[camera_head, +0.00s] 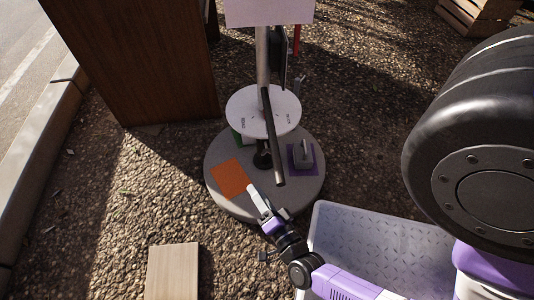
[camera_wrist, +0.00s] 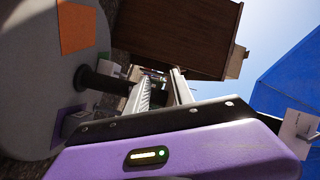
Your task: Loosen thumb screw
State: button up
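A stand with a round grey base (camera_head: 225,200) holds a pole (camera_head: 262,60) and a white round plate (camera_head: 245,104). A long dark rod (camera_head: 273,145) slants down in front of the plate. I cannot make out the thumb screw for sure in either view. My gripper (camera_head: 254,190) is low over the front of the base, beside an orange square (camera_head: 229,179). In the wrist view my gripper (camera_wrist: 161,80) is open, with an empty gap between its two fingers. The grey base (camera_wrist: 35,95) and a black post (camera_wrist: 98,80) show at left there.
A grey bracket (camera_head: 303,154) stands on a purple square at the base's right. A wooden cabinet (camera_head: 135,60) is at back left. A ridged metal tray (camera_head: 365,240) and a large black wheel (camera_head: 450,110) are at right. A wooden board (camera_head: 172,272) lies at front left.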

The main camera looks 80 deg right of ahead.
aim_at(267, 152)
jog(key=w+d+f+m+g+h, duration=0.1)
jog(key=d+f+m+g, duration=0.1)
jog(key=d, duration=0.4)
jog(key=d+f+m+g+h+b, duration=0.1)
jog(key=d+f+m+g, duration=0.1)
jog(key=d+m, duration=0.2)
jog(key=w+d+f+m+g+h+b, duration=0.1)
jog(key=d+f+m+g+h, duration=0.1)
jog(key=d, duration=0.7)
jog(key=shift+w+d+m, duration=0.15)
jog(key=shift+w+m, duration=0.15)
jog(key=shift+m, duration=0.1)
jog(key=shift+c, duration=0.4)
grip_shut()
